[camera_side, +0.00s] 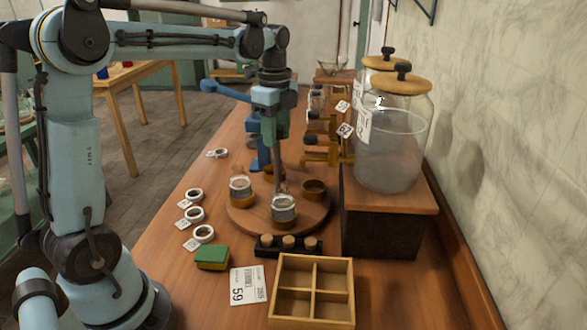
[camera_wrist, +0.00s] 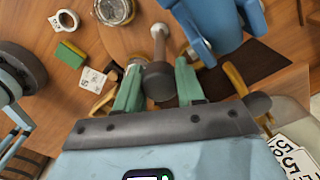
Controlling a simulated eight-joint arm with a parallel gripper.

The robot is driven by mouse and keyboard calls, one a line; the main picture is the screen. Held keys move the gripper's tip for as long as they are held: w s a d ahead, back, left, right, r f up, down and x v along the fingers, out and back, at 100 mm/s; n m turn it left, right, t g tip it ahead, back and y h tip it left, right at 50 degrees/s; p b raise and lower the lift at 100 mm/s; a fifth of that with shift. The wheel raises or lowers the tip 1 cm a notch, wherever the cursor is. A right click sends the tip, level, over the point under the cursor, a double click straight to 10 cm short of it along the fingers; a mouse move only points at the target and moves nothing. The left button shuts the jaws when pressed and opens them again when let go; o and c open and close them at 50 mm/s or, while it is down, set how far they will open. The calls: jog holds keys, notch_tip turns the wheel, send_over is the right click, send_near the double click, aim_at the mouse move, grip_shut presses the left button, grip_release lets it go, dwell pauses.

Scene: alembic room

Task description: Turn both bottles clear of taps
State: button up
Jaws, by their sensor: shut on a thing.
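The round wooden turntable (camera_side: 262,221) carries two glass bottles, one at its left (camera_side: 240,187) and one at its front (camera_side: 284,208), both upright in holders. An empty brown cup (camera_side: 314,188) sits at its right side. One bottle also shows in the wrist view (camera_wrist: 115,10). My gripper (camera_side: 277,148) is over the turntable's middle. The brass taps (camera_side: 320,139) stick out left from the large jars, behind and right of both bottles.
Large lidded glass jars (camera_side: 390,150) stand on a wooden box (camera_side: 385,225) at right. A blue stand (camera_side: 256,155) rises close behind my gripper. A divided tray (camera_side: 312,290), a rack of stoppers (camera_side: 290,243), a sponge (camera_side: 212,257) and tagged rings (camera_side: 194,215) surround the turntable.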

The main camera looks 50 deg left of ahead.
jog(key=m, duration=0.6)
jog(key=m, duration=0.6)
jog(key=o, duration=1.7)
jog(key=shift+r, duration=3.5)
